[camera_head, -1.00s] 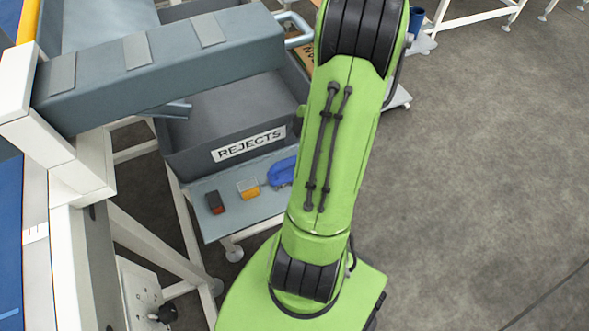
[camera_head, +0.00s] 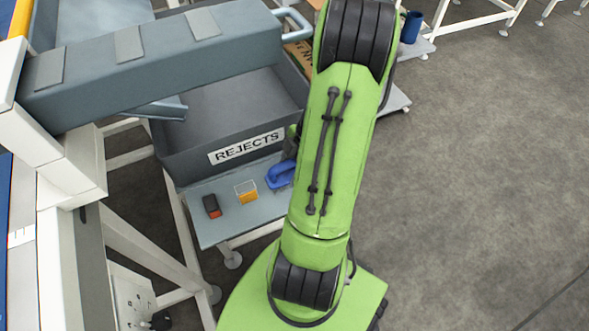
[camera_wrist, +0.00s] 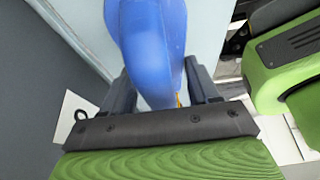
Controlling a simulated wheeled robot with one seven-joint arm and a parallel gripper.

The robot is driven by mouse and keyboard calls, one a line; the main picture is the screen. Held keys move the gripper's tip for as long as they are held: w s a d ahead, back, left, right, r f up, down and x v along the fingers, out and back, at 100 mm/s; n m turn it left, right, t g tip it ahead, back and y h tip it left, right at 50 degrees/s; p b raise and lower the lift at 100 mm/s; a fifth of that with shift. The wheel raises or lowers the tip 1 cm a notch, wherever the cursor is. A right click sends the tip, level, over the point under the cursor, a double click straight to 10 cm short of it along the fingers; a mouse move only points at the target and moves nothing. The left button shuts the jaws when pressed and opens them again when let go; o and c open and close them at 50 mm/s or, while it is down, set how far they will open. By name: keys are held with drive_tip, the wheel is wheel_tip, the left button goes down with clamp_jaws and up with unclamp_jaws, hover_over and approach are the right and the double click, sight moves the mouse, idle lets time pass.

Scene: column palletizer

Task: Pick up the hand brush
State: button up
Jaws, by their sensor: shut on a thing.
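The hand brush is blue. Part of it (camera_head: 279,175) shows in the head view at the right end of the grey shelf below the rejects bin; my arm hides the rest. In the wrist view its smooth blue body (camera_wrist: 150,35) runs down between the two dark fingers of my gripper (camera_wrist: 163,85). The gripper is shut on it. My arm mostly covers the gripper in the head view. Whether the brush still touches the shelf I cannot tell.
The grey shelf (camera_head: 222,221) also holds a dark and red item (camera_head: 211,206) and a small clear box with yellow contents (camera_head: 246,192). The grey bin marked REJECTS (camera_head: 185,146) stands right behind them. A conveyor frame (camera_head: 75,165) is at left. Open floor (camera_head: 480,170) lies at right.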

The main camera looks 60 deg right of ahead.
wheel_tip(320, 180, up, 10)
drive_tip(key=p, duration=0.3)
